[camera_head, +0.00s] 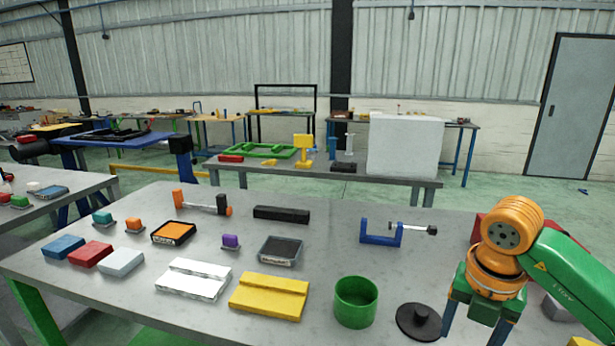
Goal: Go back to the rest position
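My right arm (575,270), green with an orange wrist, comes in from the right edge. My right gripper (474,328) points down over the right front of the grey table (330,225). Its two blue fingers are spread wide, and I see nothing held between them. A black round lid with a knob (419,322) lies on the table just left of the fingers, apart from them. The fingertips are near or past the bottom edge of the picture, so I cannot tell their height. My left gripper is not in view.
A green cylindrical container (356,302), yellow block (269,296), white block (194,278) and blue clamp (381,234) stand on the table. A red object (485,226) is partly hidden behind my wrist. Several small coloured blocks lie at left.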

